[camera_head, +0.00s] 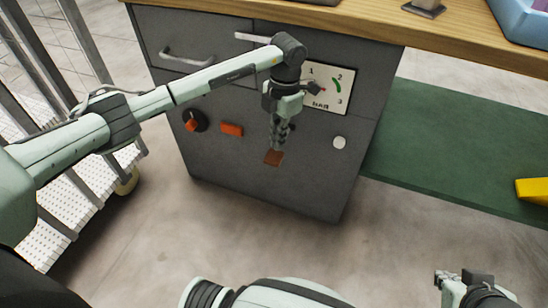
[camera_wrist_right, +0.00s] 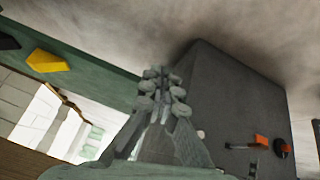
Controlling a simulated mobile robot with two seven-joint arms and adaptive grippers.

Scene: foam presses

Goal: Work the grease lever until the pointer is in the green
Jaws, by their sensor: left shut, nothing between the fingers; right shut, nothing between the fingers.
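A gauge (camera_head: 333,98) marked 1, 2, 3 and bar, with a green arc, is on the front of the grey cabinet. My left wrist covers its left side, and I cannot read its pointer clearly. My left gripper (camera_head: 277,146) is shut and points down in front of the cabinet. Just below its fingertips is a brown-orange piece (camera_head: 273,158); I cannot tell if they touch, or if this is the grease lever's end. My right gripper (camera_head: 459,277) is shut and empty, low at the right, away from the cabinet; its fingers show in the right wrist view (camera_wrist_right: 162,92).
The cabinet front (camera_head: 235,175) also carries a dark knob with an orange grip (camera_head: 194,122), an orange block (camera_head: 231,129) and a white round button (camera_head: 339,142). Drawer handles (camera_head: 187,57) stick out above. A yellow object (camera_head: 533,190) lies on the green surface at right. A white rack stands left.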

